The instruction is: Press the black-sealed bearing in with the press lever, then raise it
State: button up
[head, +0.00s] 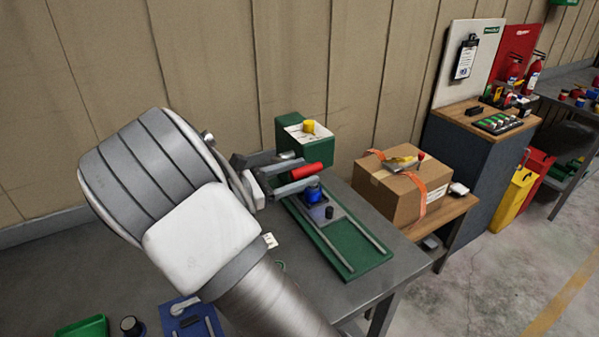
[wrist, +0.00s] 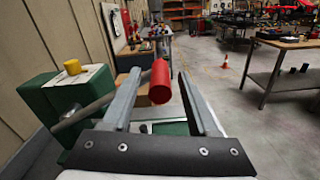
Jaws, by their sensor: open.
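The press has a green body (head: 303,146) at the back of the grey bench and a green base (head: 348,262) with two grey rails. Its lever has a red handle (head: 306,172). My gripper (head: 300,170) is open, with its fingers on either side of the red handle. I cannot tell which is the black-sealed bearing.
A cardboard box (head: 403,193) with orange straps stands right of the bench. At the bench's near edge are a green bin (head: 84,328) and a blue tray (head: 190,318). A yellow knob (head: 309,126) tops the green body. The wall is close behind.

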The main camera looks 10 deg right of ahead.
jog(key=shift+c, duration=0.2)
grip_shut()
dwell(1.3)
